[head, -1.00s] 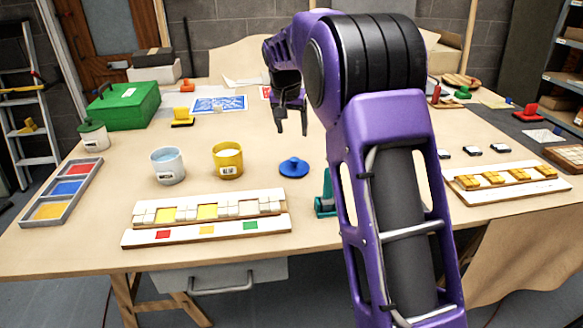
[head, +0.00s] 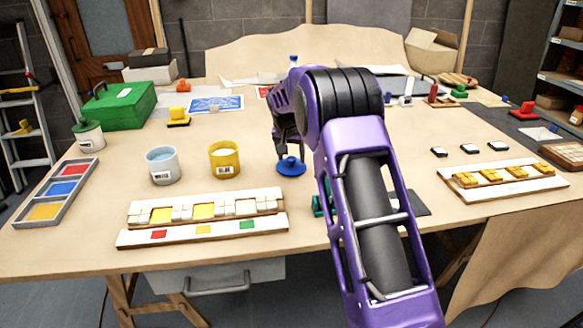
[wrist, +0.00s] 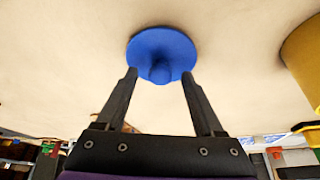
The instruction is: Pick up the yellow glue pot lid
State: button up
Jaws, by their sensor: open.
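A round blue lid with a knob (head: 291,168) lies on the table, right of an open yellow glue pot (head: 224,162). It is the only loose round lid I can make out, and I see no yellow one. My gripper (head: 289,157) is at the blue lid. In the wrist view my gripper (wrist: 160,74) is open and empty, its fingertips on either side of the blue lid's knob (wrist: 160,72). I cannot tell whether they touch the lid. The yellow pot (wrist: 306,62) shows at the right edge there.
An open light-blue pot (head: 163,167) stands left of the yellow pot. A mosaic panel (head: 200,231) lies in front. A yellow block-handled tool (head: 178,118), a green box (head: 120,106) and a green-lidded pot (head: 89,136) stand further left. The tabletop (head: 240,125) behind the pots is mostly clear.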

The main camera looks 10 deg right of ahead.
grip_shut()
dwell(0.3)
